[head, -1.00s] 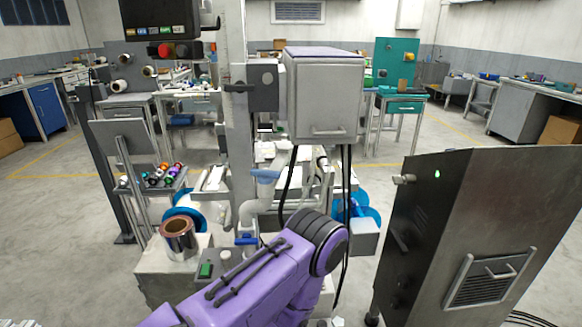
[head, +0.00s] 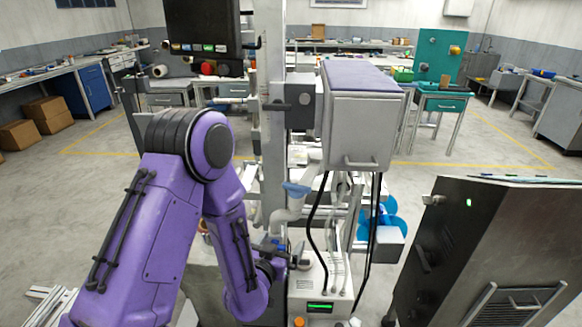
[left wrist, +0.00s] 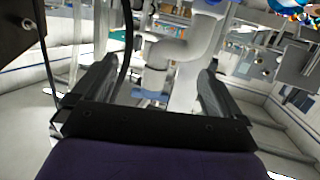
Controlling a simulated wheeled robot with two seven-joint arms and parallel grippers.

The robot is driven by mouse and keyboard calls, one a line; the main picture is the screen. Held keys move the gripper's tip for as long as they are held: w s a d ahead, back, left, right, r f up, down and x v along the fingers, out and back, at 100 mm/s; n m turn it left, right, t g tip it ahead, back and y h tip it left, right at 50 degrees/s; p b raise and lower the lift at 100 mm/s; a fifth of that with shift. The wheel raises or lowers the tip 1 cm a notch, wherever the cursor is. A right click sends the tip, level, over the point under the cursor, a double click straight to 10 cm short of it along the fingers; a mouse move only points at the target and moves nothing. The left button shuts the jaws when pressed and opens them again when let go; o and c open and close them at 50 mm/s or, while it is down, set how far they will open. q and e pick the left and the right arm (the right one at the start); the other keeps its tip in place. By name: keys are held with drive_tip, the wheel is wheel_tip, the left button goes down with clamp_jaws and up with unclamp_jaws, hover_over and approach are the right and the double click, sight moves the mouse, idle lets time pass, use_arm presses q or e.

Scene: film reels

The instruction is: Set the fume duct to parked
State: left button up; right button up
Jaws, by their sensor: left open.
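The fume duct (head: 288,205) is a pale grey bent pipe with a blue collar, beside the tall grey post in the middle of the head view. In the left wrist view its elbow (left wrist: 178,52) stands ahead of the fingers, with a blue part at its lower end. My left gripper (head: 282,256) is small and partly hidden by my purple arm, just below the duct in the head view. In the left wrist view its two dark fingers (left wrist: 150,78) are spread wide with nothing seen held between them. My right gripper is not in view.
A grey box with a purple top (head: 360,125) hangs on the post, with black cables below it. A dark metal cabinet (head: 470,250) stands at the right. A white machine base with a green display (head: 320,307) is below the duct. Open floor lies at the left.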

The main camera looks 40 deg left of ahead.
sight(296, 189)
use_arm(q)
wheel_tip(296, 189, up, 9)
drive_tip(key=w+a+t+p, duration=0.1)
drive_tip(key=w+t, duration=0.1)
drive_tip(key=w, duration=0.1)
drive_tip(key=shift+m+t, duration=0.3)
drive_tip(key=p+x, duration=0.1)
drive_tip(key=x, duration=0.2)
drive_tip(key=p+x, duration=0.1)
drive_tip(key=x, duration=0.2)
drive_tip(key=p+x, duration=0.1)
drive_tip(key=x, duration=0.3)
drive_tip(key=shift+s+a+r, duration=0.1)
drive_tip(key=shift+a+r, duration=0.15)
drive_tip(key=shift+w, duration=0.25)
drive_tip(key=c, duration=1.1)
drive_tip(key=shift+c, duration=0.2)
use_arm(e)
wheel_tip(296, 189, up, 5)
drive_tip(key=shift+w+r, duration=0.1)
